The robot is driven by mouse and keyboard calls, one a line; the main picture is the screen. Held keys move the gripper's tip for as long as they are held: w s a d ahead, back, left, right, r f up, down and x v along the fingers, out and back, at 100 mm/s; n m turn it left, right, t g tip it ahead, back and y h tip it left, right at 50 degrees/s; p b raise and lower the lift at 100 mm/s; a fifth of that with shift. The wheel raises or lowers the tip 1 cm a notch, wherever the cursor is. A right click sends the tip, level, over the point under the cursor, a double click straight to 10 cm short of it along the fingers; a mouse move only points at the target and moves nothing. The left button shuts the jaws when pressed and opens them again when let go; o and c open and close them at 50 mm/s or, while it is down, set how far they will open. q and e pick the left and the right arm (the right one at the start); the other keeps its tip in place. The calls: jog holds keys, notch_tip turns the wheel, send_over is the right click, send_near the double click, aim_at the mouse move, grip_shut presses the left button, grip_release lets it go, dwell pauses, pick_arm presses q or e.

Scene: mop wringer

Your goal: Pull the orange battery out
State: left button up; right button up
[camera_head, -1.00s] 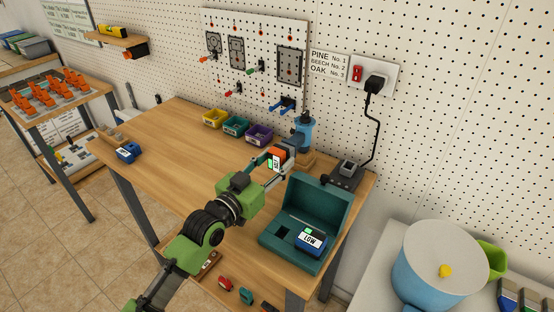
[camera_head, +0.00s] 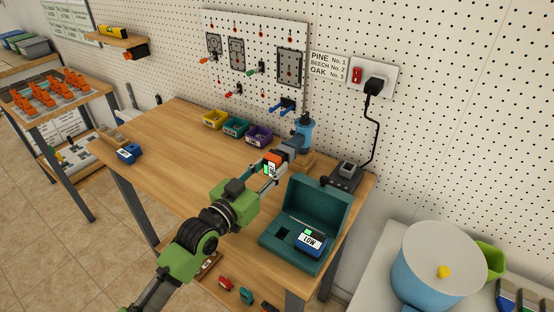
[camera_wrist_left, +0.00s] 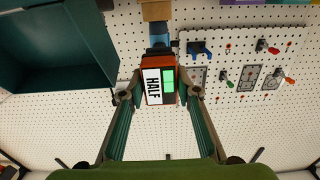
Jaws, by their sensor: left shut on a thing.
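The orange battery (camera_head: 272,162) has a white label and green marks; the left wrist view shows it reading HALF (camera_wrist_left: 153,87). My left gripper (camera_head: 266,170) is shut on it, one finger on each side, above the workbench. Beyond the battery is a dark grey part (camera_head: 286,151) of the blue tool (camera_head: 304,130), which stands near the back of the bench. The tool is partly hidden in the left wrist view (camera_wrist_left: 159,37). I cannot tell whether battery and tool still touch. My right gripper is not in view.
An open teal case (camera_head: 318,205) with a blue battery (camera_head: 311,241) marked LOW stands at the bench's right. A dark charger (camera_head: 343,176) sits behind it. Yellow, teal and purple bins (camera_head: 258,136) line the back. The left middle of the bench (camera_head: 180,135) is clear.

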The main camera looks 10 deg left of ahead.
pick_arm(q)
jog(key=shift+p+v, duration=0.65)
jog(key=shift+v, duration=1.4)
